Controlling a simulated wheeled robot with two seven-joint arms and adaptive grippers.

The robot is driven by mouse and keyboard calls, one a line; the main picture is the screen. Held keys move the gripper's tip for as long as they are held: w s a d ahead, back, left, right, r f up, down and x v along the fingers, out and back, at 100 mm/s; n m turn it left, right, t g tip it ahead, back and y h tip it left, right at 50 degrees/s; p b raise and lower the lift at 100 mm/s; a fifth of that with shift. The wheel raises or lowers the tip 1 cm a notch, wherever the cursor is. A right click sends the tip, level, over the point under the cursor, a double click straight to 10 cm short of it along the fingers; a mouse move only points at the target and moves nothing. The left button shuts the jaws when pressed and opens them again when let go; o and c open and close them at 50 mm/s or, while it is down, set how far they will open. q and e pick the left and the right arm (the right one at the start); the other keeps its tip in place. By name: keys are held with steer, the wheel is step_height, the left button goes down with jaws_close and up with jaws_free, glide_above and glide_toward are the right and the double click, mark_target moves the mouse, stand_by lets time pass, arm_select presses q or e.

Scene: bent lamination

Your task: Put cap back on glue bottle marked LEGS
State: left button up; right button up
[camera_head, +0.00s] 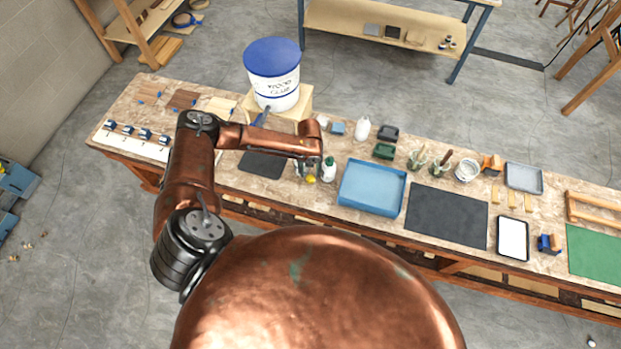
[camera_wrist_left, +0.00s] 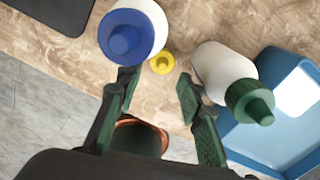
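A small yellow cap (camera_head: 311,179) is at the bench's front edge, just below my left gripper (camera_head: 308,168). In the left wrist view the yellow cap (camera_wrist_left: 162,63) shows just beyond and between the spread fingertips of my left gripper (camera_wrist_left: 158,80), not held. A white bottle with a green cap (camera_head: 329,168) stands right of the gripper; it also shows in the wrist view (camera_wrist_left: 222,72). A white bottle with a blue cap (camera_wrist_left: 128,33) stands at the left fingertip. No LEGS marking is readable. My right gripper is not in view.
A blue tray (camera_head: 372,187) lies close right of the green-capped bottle. A white bottle (camera_head: 362,129) stands farther back. A wood glue bucket (camera_head: 275,88) stands behind the arm. A dark mat (camera_head: 447,215) lies right of the tray.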

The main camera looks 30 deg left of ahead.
mark_target(310, 177)
arm_select(q)
steer(key=shift+w+f+p, duration=0.2)
steer(key=shift+f+p, duration=0.55)
steer(key=shift+f, duration=1.85)
steer(key=c, duration=0.5)
